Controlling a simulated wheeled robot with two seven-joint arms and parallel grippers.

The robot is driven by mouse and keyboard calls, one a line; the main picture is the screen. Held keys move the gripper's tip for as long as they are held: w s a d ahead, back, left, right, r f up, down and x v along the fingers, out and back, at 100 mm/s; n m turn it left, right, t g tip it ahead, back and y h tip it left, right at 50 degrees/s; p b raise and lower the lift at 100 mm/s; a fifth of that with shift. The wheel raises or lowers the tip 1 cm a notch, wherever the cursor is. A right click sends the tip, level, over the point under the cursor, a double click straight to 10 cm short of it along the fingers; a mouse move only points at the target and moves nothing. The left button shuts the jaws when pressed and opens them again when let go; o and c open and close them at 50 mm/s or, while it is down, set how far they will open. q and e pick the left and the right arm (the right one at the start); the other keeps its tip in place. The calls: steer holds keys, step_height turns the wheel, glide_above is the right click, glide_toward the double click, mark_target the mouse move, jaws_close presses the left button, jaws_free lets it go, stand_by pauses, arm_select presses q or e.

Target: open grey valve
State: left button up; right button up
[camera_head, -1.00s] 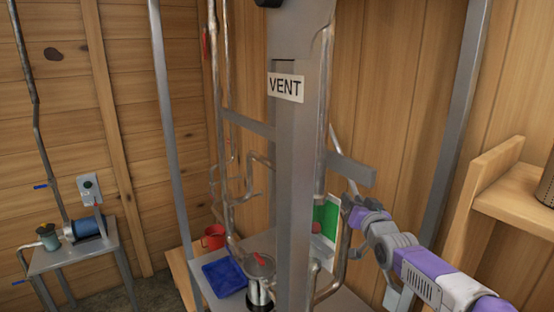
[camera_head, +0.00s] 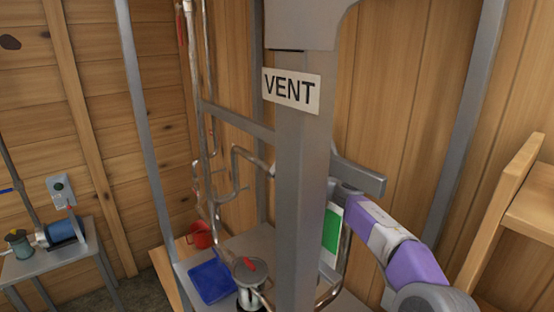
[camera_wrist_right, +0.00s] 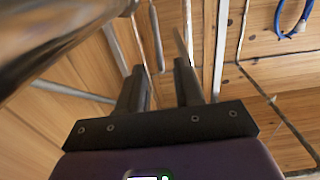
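I cannot make out a valve that is clearly the grey one. Metal pipes (camera_head: 240,160) run behind and beside the grey VENT post in the head view. My right arm reaches in from the lower right, and its gripper end is hidden behind the post. In the right wrist view my right gripper (camera_wrist_right: 159,75) has its two dark fingers apart, with nothing held between them. A thin grey pipe (camera_wrist_right: 157,35) and a slanted thin bar (camera_wrist_right: 181,45) show beyond the fingertips; I cannot tell if the bar is a valve handle. My left gripper is not in view.
The grey post with the VENT sign (camera_head: 291,90) stands before my right forearm, with a crossbar (camera_head: 365,180) behind it. A wooden shelf (camera_head: 530,205) is at right.

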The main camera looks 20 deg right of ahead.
mark_target(273, 169)
steer(key=shift+p+x, duration=1.25)
steer(key=shift+x, duration=1.8)
jaws_close()
